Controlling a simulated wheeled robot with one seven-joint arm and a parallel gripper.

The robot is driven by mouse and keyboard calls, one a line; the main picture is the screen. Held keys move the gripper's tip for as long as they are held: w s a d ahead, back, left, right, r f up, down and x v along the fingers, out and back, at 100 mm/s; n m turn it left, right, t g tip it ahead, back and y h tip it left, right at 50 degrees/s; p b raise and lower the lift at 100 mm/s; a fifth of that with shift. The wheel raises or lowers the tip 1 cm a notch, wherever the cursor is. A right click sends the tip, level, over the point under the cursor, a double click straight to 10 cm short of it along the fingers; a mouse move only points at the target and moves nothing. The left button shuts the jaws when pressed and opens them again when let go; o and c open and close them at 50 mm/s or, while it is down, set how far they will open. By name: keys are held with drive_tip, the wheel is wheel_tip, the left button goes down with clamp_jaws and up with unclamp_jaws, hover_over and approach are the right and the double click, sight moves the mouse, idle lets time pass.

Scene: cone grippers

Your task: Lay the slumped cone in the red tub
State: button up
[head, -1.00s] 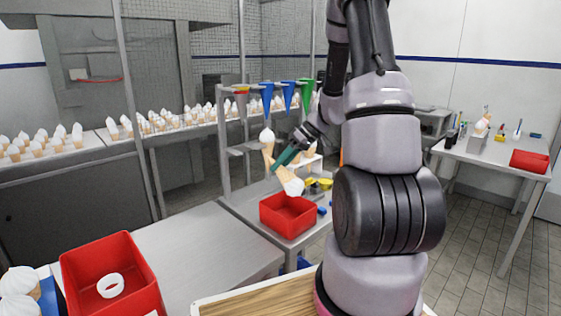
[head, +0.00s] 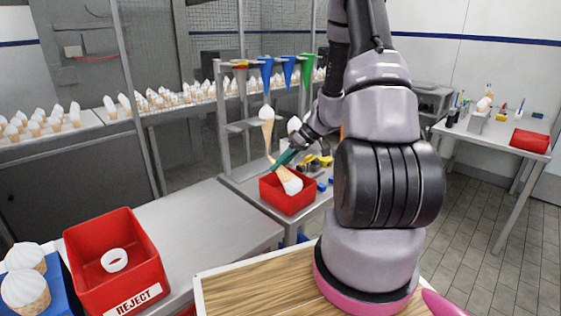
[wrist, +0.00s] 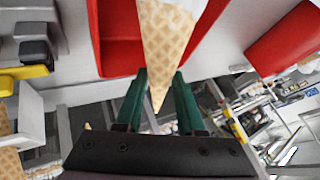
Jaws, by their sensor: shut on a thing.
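My gripper (head: 281,162) is shut on the slumped cone (head: 284,177), near its narrow end. The cone is tilted, with its white top low and to the right, over or inside the red tub (head: 286,205) on the middle bench. I cannot tell whether the cone touches the tub's floor. In the wrist view the tan waffle cone (wrist: 168,40) runs between the green fingers (wrist: 158,90), its tip toward me. The red tub (wrist: 115,30) shows behind it; its inside is partly hidden by the cone.
A red bin marked REJECT (head: 139,296) holds a white ring at the front left. Hanging coloured funnels (head: 266,70) and an upright cone (head: 267,127) are close behind my gripper. Yellow and blue pieces lie right of the tub. Another red container (head: 530,141) lies on the right table.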

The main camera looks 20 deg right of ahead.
drive_tip(key=o, duration=1.4)
drive_tip(key=v, duration=0.7)
idle(0.6)
idle(0.3)
drive_tip(key=s+a+r+m+t+h, duration=0.1)
drive_tip(key=s+a+r+m+h, duration=0.1)
drive_tip(key=s+r, duration=0.4)
drive_tip(key=s+a+r+m+t+h, duration=0.1)
drive_tip(key=s+a+r+m+t, duration=0.1)
drive_tip(key=s+a+r+m, duration=0.2)
drive_tip(key=s+a+r+m+t+h, duration=0.1)
drive_tip(key=s+a+r+m, duration=0.3)
drive_tip(key=s+r, duration=0.5)
drive_tip(key=shift+s+a+r+t+h, duration=0.15)
drive_tip(key=shift+r+h, duration=0.25)
drive_tip(key=shift+r, duration=1.8)
drive_tip(key=shift+a+r+t+h, duration=0.15)
drive_tip(key=shift+r+h, duration=0.25)
drive_tip(key=shift+r, duration=1.85)
